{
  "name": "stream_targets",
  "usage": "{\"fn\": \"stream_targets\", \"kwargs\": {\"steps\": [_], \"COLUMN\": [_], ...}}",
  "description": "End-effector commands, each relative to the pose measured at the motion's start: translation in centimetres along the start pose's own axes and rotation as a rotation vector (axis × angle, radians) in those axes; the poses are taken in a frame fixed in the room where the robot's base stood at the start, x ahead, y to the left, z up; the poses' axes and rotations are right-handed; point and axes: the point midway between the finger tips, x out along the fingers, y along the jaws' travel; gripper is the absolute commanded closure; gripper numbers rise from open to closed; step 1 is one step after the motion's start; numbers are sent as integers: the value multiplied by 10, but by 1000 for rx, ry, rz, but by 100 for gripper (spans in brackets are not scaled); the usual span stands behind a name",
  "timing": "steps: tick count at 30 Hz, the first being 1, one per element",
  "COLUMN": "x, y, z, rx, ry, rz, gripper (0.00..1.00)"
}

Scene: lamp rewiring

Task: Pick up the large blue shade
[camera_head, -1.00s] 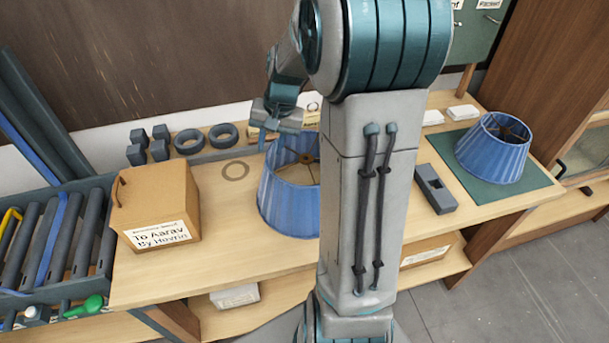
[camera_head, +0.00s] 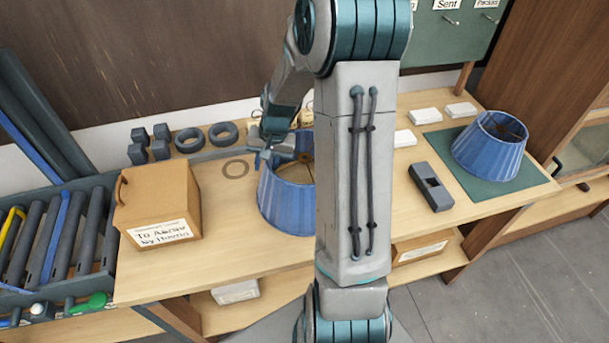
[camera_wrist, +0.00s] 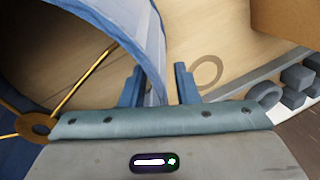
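A blue pleated lampshade (camera_head: 285,207) stands upright on the bench, partly hidden behind my arm. A similar blue shade (camera_head: 486,153) stands on a green mat at the right; I cannot tell from their looks alone which is larger. My gripper (camera_head: 268,155) is at the upper left rim of the first shade. In the wrist view my gripper (camera_wrist: 160,88) is open, with one finger inside and one outside the wall of this shade (camera_wrist: 148,45). A gap shows between the wall and the outer finger. The brass spokes and hub ring lie to the left.
A cardboard box (camera_head: 158,205) with a paper label stands left of the shade. Dark rings (camera_head: 222,133) and small dark blocks lie at the back. A dark grey block (camera_head: 432,186) lies right of my arm. A rack of rollers (camera_head: 50,240) is at the far left.

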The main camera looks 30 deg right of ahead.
Motion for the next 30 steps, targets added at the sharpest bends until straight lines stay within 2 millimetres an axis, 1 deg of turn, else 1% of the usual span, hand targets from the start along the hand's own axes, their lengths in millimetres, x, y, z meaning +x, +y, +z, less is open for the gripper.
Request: {"fn": "stream_targets", "kwargs": {"steps": [1,2,3,4,5,15,20,25,29,30], "x": [0,0,0,0,0,-1,-5,-20,-40,-46], "y": [0,0,0,0,0,0,-1,-5,-10,-5], "z": [0,0,0,0,0,0,0,-1,-1,-10], "rx": [0,0,0,0,0,0,0,0,-1,3], "ry": [0,0,0,0,0,1,2,4,7,7], "rz": [0,0,0,0,0,0,0,-1,-1,-1], "gripper": [72,77,89,97,100,100,100,100,100,100]}}
